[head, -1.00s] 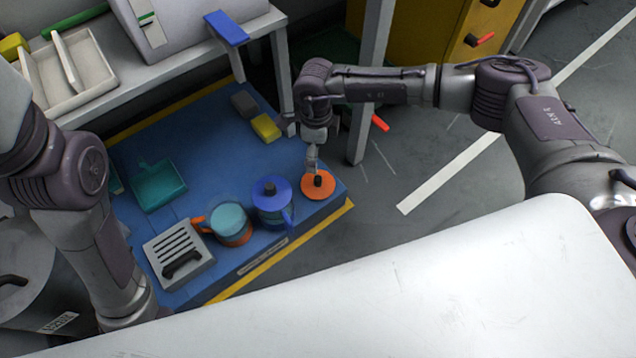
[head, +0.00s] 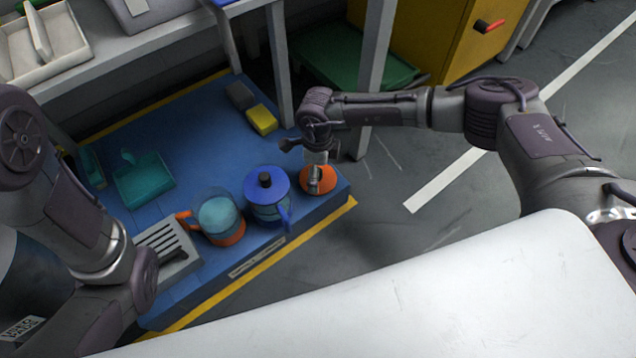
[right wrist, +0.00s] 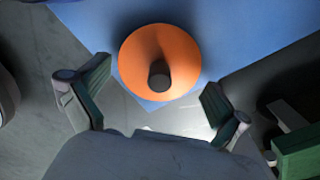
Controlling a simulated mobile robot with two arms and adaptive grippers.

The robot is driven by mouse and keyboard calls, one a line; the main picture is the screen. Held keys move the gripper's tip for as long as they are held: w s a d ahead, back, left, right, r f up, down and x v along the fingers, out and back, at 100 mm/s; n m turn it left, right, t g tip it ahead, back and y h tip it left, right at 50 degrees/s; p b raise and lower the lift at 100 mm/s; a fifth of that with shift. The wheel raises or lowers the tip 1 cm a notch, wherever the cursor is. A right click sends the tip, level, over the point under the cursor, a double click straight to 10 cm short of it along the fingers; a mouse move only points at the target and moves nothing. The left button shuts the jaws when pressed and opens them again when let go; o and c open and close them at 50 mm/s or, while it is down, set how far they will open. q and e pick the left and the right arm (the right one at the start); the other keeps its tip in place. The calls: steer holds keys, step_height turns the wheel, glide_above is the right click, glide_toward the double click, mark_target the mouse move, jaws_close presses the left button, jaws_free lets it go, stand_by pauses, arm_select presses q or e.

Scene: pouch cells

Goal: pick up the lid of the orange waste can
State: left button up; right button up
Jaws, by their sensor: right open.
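The orange lid (head: 326,173) lies flat at the right corner of the blue platform. It is a round disc with a dark upright knob, clear in the right wrist view (right wrist: 183,50). My right gripper (head: 314,185) is over the lid in the head view and hides its knob there. In the right wrist view my right gripper (right wrist: 157,78) is open, its fingers apart on either side of the lid's near half, with the knob between them. The orange waste can (head: 232,239), clear-walled with an orange base and handle, stands open to the left. My left gripper is out of view.
A similar can with a blue lid (head: 256,184) stands between the orange can and the orange lid. A slotted grey box (head: 178,240), a teal dustpan (head: 145,183) and a yellow block (head: 262,120) are also on the blue platform (head: 205,140). A table leg (head: 372,75) rises behind my right wrist.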

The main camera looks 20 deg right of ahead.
steer(key=shift+f, duration=0.3)
jaws_close()
stand_by(0.4)
